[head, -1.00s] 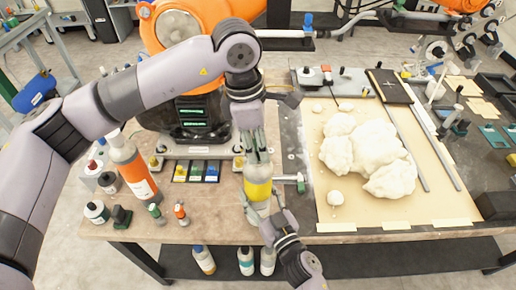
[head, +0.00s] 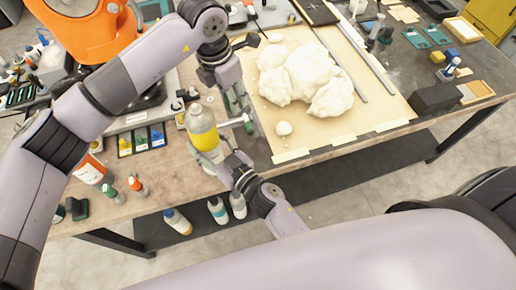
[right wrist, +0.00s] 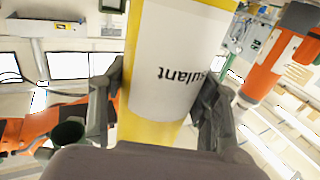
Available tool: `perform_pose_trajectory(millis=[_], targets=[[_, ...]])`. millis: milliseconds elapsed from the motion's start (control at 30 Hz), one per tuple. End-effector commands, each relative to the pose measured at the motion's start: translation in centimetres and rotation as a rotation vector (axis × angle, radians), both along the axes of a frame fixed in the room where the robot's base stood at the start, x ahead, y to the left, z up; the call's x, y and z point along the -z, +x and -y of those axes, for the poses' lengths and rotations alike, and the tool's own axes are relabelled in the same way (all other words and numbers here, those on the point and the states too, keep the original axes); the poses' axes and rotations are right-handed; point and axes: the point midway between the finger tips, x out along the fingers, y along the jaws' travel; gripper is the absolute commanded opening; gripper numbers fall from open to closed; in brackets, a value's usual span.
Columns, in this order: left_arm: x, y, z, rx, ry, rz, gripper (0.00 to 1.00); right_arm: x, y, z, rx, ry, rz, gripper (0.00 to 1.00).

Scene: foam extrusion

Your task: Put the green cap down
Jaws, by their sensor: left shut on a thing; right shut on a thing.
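My left gripper (head: 238,106) is shut, pointing down, just right of the bottle's top in the head view. It holds something small, taken to be the green cap, mostly hidden between the fingers. The insulant bottle (head: 203,132), grey-white with a yellow band, stands upright at the table's front part. My right gripper (head: 229,165) is shut on it from the front right. In the right wrist view the bottle (right wrist: 178,65) fills the middle between both fingers, its label upside down. A dark green round thing (right wrist: 68,133) shows by the left finger; I cannot tell what it is.
A beige board (head: 345,130) with white foam lumps (head: 300,80) lies to the right. A green-ended handle (head: 248,123) is close to the left gripper. Colored swatches (head: 140,140) and small bottles (head: 138,186) are left. The strip before the board is narrow.

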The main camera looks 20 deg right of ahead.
Motion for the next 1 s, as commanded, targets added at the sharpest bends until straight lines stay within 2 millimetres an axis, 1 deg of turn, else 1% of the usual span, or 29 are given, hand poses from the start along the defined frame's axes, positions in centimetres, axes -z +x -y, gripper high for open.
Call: perform_pose_trajectory(millis=[33,100,200,233,300,467,600,700,867,1000], targets=[[2.6,-0.6,1.4,-0.053,0.002,-0.010,0.17,0.1,0.0,0.0,0.001,0.000,-0.001,0.20],[5.3,-1.0,2.8,-0.129,0.005,-0.007,0.17,0.1,0.0,0.0,0.001,-0.002,-0.001,0.20],[8.4,-1.8,4.4,-0.215,0.008,0.001,0.17,0.1,0.0,0.1,0.001,-0.002,-0.001,0.20],[9.1,-2.0,4.7,-0.236,0.009,0.004,0.17,0.1,0.0,0.1,0.002,-0.001,-0.002,0.20],[10.4,-2.4,5.5,-0.273,0.010,0.008,0.17,0.1,0.0,0.1,0.001,-0.001,-0.002,0.20],[12.7,-3.0,6.1,-0.316,0.014,0.014,0.17,0.1,0.0,0.1,0.001,-0.001,-0.002,0.20],[15.4,-3.0,6.1,-0.321,0.015,0.015,0.17,0.1,0.0,0.0,0.001,-0.001,-0.002,0.20],[17.0,-3.0,6.1,-0.319,0.014,0.016,0.17,0.1,0.0,0.0,0.001,-0.001,-0.002,0.20],[18.5,-3.0,6.2,-0.318,0.013,0.016,0.17,0.1,0.0,0.0,0.001,-0.001,-0.002,0.20],[20.5,-3.0,6.1,-0.319,0.014,0.015,0.17,0.1,0.0,0.0,0.001,-0.001,-0.002,0.20]])
